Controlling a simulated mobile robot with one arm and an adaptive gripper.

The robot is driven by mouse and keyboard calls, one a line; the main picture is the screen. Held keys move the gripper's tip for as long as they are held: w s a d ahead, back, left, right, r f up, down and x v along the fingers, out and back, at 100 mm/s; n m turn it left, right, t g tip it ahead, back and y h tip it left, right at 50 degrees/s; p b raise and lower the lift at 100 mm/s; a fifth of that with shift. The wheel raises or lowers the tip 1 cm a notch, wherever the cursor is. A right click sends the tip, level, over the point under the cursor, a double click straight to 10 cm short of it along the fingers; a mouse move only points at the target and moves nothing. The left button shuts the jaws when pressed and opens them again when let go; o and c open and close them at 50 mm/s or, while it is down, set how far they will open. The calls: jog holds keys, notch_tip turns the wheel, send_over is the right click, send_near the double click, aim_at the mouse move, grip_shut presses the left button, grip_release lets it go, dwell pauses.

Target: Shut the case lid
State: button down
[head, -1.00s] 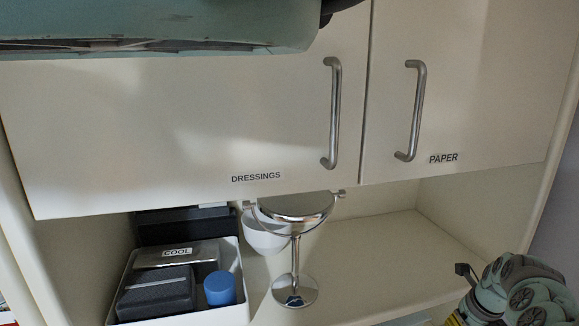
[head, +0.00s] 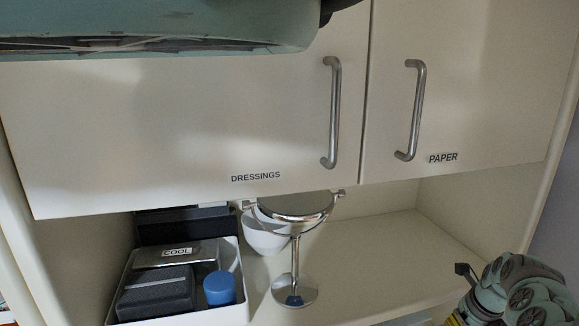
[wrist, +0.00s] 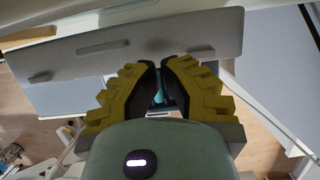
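In the head view, a dark box (head: 158,292) lies in the white bin (head: 243,292) at lower left. A metallic box labelled COOL (head: 176,254) is behind it. A black object (head: 185,226) stands at the back of the shelf, behind the bin, partly hidden by the cupboard door. I cannot tell which of these is the case, or make out an open lid. In the wrist view, my gripper (wrist: 159,66) has its two dark fingertips close together with a narrow gap. Something teal shows through the gap; I cannot tell whether it is held.
A blue-capped container (head: 220,289) is in the bin. A round mirror on a stand (head: 295,262) and a white bowl (head: 262,236) are beside it. Cupboard doors labelled DRESSINGS (head: 180,120) and PAPER (head: 470,90) hang above. The shelf's right side (head: 385,250) is clear.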

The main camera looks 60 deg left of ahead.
jog(key=shift+b+x, duration=2.15)
jog(key=shift+b, duration=0.75)
jog(key=shift+s+r+p, duration=0.1)
jog(key=shift+p, duration=0.2)
jog(key=shift+d, duration=0.2)
jog(key=shift+s+d+p, duration=0.15)
jog(key=shift+d+p, duration=0.2)
jog(key=shift+p, duration=0.25)
jog(key=shift+s+d+p, duration=0.2)
jog(key=shift+d+p, duration=0.35)
jog(key=shift+s+d+p, duration=0.15)
jog(key=shift+d+p, duration=0.35)
jog(key=shift+p, duration=0.05)
jog(key=shift+s+d+p, duration=0.25)
jog(key=shift+d+p, duration=0.25)
jog(key=shift+d, duration=0.15)
jog(key=shift+s+d+p, duration=0.25)
jog(key=shift+d+p, duration=0.15)
jog(key=shift+d, duration=0.3)
jog(key=shift+s+d+p, duration=0.25)
jog(key=shift+d+p, duration=0.1)
jog(key=shift+d, duration=0.35)
